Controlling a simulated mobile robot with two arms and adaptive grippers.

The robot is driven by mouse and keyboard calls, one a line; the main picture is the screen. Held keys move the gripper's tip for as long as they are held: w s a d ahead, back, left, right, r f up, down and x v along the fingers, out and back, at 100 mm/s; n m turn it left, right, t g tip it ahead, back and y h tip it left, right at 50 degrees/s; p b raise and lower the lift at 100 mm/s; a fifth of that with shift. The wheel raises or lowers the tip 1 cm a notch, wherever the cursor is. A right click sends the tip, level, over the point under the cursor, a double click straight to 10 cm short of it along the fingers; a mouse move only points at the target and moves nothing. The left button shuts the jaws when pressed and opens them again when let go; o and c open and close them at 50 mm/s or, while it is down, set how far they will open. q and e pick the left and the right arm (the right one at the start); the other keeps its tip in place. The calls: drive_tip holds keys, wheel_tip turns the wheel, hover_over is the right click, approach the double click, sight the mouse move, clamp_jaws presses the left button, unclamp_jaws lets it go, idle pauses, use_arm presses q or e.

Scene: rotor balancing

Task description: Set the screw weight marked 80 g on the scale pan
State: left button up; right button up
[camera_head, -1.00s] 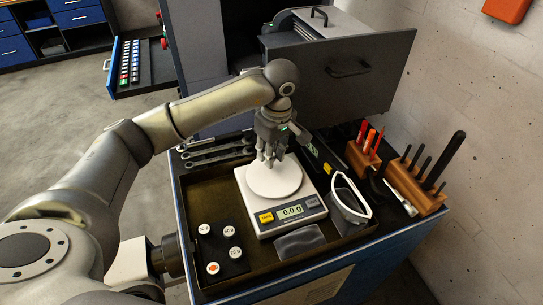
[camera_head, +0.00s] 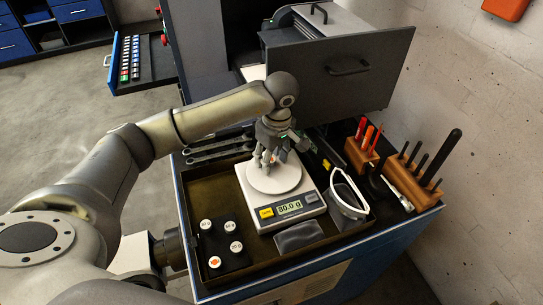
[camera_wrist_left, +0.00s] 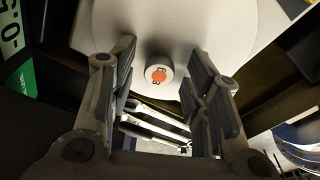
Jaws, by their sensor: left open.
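A small grey screw weight (camera_wrist_left: 160,69) with an orange mark on its top stands on the round white scale pan (camera_head: 273,181). My left gripper (camera_head: 268,162) is just above the pan. In the left wrist view its fingers (camera_wrist_left: 162,78) are open on either side of the weight, with a gap to each side. The number on the weight is too small to read. The scale (camera_head: 290,214) display reads 80.0 g. My right gripper is not in view.
Several other weights (camera_head: 236,246) stand on a black mat left of the scale in the shallow tray (camera_head: 206,189). Wooden tool holders (camera_head: 413,189) stand at the right, wrenches (camera_head: 218,150) lie behind the tray.

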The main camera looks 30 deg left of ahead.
use_arm(q)
drive_tip(key=shift+r, duration=0.2)
wheel_tip(320, 180, up, 12)
drive_tip(key=d+b, duration=0.1)
drive_tip(key=b, duration=0.2)
drive_tip(key=shift+s+d, duration=0.15)
drive_tip(key=shift+d, duration=0.05)
drive_tip(key=shift+f, duration=0.1)
idle(0.3)
